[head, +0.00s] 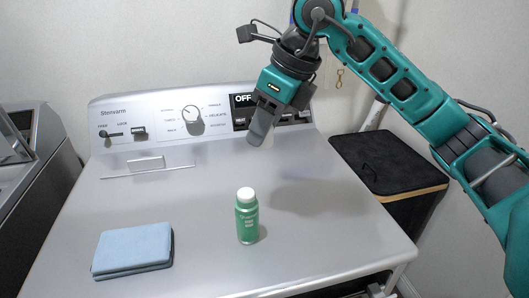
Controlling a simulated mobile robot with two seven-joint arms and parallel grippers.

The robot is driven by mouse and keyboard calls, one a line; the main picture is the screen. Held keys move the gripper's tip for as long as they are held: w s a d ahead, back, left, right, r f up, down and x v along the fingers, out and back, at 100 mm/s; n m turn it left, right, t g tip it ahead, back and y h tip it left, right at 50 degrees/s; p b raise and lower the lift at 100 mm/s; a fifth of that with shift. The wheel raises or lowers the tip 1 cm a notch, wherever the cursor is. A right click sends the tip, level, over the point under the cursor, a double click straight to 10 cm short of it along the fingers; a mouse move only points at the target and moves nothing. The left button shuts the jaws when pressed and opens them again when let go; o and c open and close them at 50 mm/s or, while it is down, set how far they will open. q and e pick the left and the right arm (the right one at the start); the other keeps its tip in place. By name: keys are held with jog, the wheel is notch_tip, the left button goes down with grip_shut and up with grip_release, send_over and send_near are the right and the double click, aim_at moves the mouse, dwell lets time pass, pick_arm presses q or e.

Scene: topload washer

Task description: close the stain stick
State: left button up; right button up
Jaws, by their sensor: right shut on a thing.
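The stain stick (247,222), a green bottle with a white top and pale lettering, stands upright on the grey washer top, right of centre. My right gripper (262,132) is above and behind it, near the washer's control panel, apart from the bottle. Its grey fingers point down and are shut on a small pale thing that looks like a cap (268,141), mostly hidden by the fingers. My left gripper is not in view.
A folded blue cloth (133,248) lies at the front left of the washer top (190,215). The control panel (165,118) rises along the back. A dark lidded hamper (387,163) stands to the right. The surface around the bottle is clear.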

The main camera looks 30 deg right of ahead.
jog(key=shift+r, duration=2.2)
